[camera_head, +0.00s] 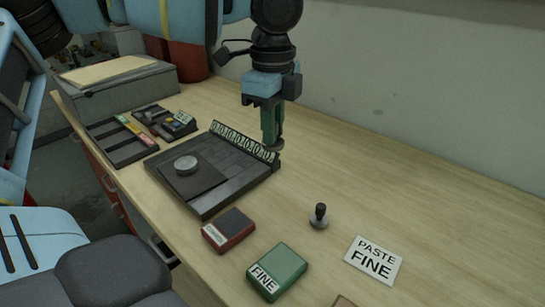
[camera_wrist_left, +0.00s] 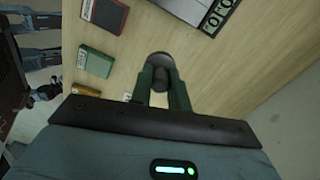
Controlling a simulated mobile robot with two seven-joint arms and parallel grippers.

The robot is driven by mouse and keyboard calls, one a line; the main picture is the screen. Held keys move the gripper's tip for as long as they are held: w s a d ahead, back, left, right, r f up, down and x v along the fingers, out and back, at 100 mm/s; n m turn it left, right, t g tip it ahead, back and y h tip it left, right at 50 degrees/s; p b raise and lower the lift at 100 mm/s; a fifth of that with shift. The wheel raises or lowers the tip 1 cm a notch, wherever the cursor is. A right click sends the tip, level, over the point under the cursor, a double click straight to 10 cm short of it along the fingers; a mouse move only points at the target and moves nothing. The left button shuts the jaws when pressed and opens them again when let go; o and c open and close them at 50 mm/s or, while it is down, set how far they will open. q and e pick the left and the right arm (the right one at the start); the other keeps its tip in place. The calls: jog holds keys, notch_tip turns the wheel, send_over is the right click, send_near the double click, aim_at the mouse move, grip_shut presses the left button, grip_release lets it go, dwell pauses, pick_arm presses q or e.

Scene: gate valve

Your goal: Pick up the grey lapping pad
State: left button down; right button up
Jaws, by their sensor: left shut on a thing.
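My left gripper (camera_head: 273,142) points down just past the right end of the black tray. It is shut on a round dark grey pad (camera_head: 275,146), which shows between the green fingers in the left wrist view (camera_wrist_left: 161,66). I cannot tell how far the pad is above the table. Another small grey pad with a black knob (camera_head: 320,216) stands upright on the table, apart from the gripper. My right gripper is not in view.
The black tray (camera_head: 222,195) holds a dark plate with a grey disc (camera_head: 186,165) and has a row of rings along its back edge. A red box (camera_head: 229,230), a green FINE box (camera_head: 277,271) and a PASTE FINE card (camera_head: 373,260) lie in front. The wall is behind; the table's right is clear.

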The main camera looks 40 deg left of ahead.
pick_arm(q)
notch_tip(320, 180, up, 14)
jog(key=shift+r+p, duration=0.2)
jog(key=shift+p, duration=0.15)
